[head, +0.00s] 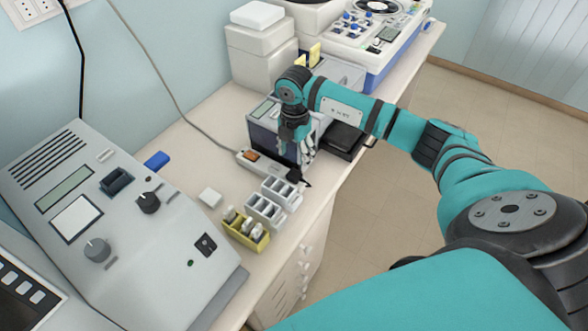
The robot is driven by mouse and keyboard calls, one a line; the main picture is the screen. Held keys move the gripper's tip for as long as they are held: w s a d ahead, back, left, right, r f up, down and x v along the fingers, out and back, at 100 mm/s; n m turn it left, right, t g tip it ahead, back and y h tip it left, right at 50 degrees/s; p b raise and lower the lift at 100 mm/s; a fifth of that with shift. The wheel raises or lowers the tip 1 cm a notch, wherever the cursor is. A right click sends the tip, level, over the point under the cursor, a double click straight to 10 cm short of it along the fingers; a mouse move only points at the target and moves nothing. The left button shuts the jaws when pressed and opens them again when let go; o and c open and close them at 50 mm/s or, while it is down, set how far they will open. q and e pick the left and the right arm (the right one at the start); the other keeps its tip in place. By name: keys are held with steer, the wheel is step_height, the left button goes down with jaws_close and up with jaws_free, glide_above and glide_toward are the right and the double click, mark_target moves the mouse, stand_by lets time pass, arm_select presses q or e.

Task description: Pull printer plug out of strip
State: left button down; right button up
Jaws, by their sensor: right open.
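The white power strip (272,167) lies on the bench, with an orange switch at its left end. A small black plug (295,177) sits at its right end; I cannot tell how deep it is seated. My right gripper (297,158) points down over the strip, open, its fingers just above and behind the plug. I cannot tell whether a finger touches it. The gripper and wrist hide part of a dark-fronted device (262,136) with a small display behind the strip; I cannot tell if it is the printer. My left gripper is not in view.
White slotted racks (265,211) and a yellow rack (244,230) with things in it stand close in front of the strip. A large grey instrument (120,215) fills the left. A black flat object (342,139) lies right of the gripper. A grey cable runs up the wall.

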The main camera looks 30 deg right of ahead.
mark_target(294, 173)
step_height(294, 173, down, 4)
steer(key=shift+w+r+b, duration=0.1)
steer(key=shift+r+b, duration=0.1)
steer(key=shift+b, duration=0.95)
step_height(294, 173, down, 4)
steer(key=b, duration=0.3)
steer(key=shift+f, duration=0.4)
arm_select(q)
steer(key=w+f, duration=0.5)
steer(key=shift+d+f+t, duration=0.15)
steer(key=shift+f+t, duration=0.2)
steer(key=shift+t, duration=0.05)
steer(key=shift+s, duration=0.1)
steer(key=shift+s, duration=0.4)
